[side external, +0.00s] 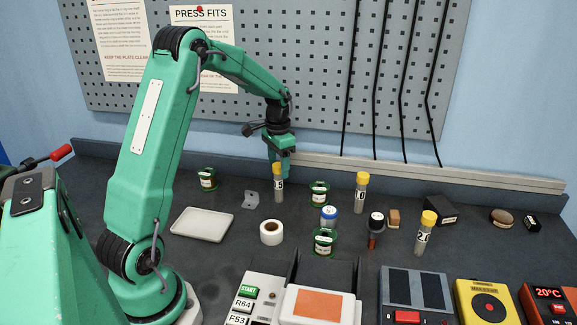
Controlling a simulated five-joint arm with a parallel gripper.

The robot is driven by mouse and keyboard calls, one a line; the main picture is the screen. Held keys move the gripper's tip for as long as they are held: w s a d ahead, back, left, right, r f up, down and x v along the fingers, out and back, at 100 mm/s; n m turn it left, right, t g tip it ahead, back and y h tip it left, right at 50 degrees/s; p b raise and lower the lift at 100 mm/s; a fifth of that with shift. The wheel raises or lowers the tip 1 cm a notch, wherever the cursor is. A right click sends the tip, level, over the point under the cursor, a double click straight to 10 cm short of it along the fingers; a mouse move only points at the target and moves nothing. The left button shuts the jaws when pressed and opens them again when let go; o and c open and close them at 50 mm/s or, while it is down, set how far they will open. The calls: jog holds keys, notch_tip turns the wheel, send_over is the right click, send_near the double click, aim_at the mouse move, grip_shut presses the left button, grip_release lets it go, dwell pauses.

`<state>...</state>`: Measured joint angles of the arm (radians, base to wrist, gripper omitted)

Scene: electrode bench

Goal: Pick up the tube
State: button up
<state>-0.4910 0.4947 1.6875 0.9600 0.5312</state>
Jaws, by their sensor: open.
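Several clear tubes with yellow caps stand upright on the dark bench. One tube (278,190), its label partly readable as ".5", stands directly below my gripper (280,167). A second tube (361,195) stands to its right, and a third tube (425,235), labelled "2.0", stands nearer the front right. My gripper points down with its green fingers open, at about the height of the first tube's yellow cap. I cannot tell whether the fingers are around the cap or behind it.
A white tray (202,222), a metal bracket (251,200) and a white tape roll (271,232) lie near the first tube. Green-banded jars (319,194), a blue-capped vial (328,217) and a dark-capped vial (376,228) stand to the right. Devices line the front edge.

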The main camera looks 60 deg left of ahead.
aim_at(278, 179)
jog(key=shift+f, duration=0.2)
jog(key=shift+s+d+f, duration=0.1)
jog(key=shift+f, duration=2.4)
jog(key=shift+c, duration=0.3)
jog(key=c, duration=1.2)
